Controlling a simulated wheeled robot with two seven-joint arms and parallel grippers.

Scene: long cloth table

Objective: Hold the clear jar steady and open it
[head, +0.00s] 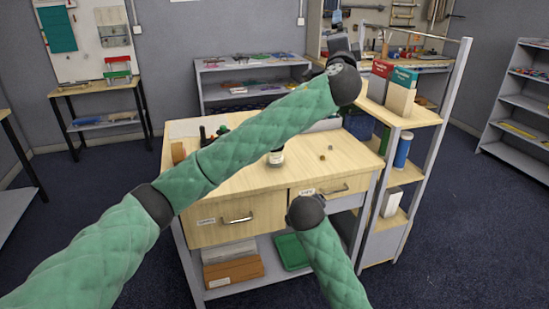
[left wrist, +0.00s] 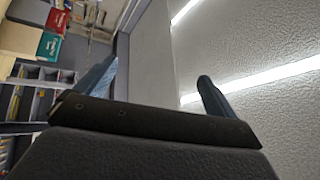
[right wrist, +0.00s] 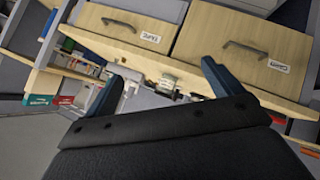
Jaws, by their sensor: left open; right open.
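The clear jar (head: 276,157) stands on the wooden workbench top (head: 240,172). My left arm hides part of it in the head view, and it seems to show small between the right fingers in the right wrist view (right wrist: 167,84). My left gripper (left wrist: 158,80) is open and empty, raised high beyond the bench and facing the wall and ceiling. My right gripper (right wrist: 162,82) is open and empty, in front of the bench drawers and apart from the jar. In the head view my right wrist hides its fingers.
Two small brass-coloured items (head: 326,153) lie right of the jar. Dark objects (head: 222,130) and a wooden block (head: 178,152) sit at the bench's left. A shelf rack (head: 420,118) with boxes (head: 400,82) adjoins the right side. The two drawers (head: 235,217) are closed.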

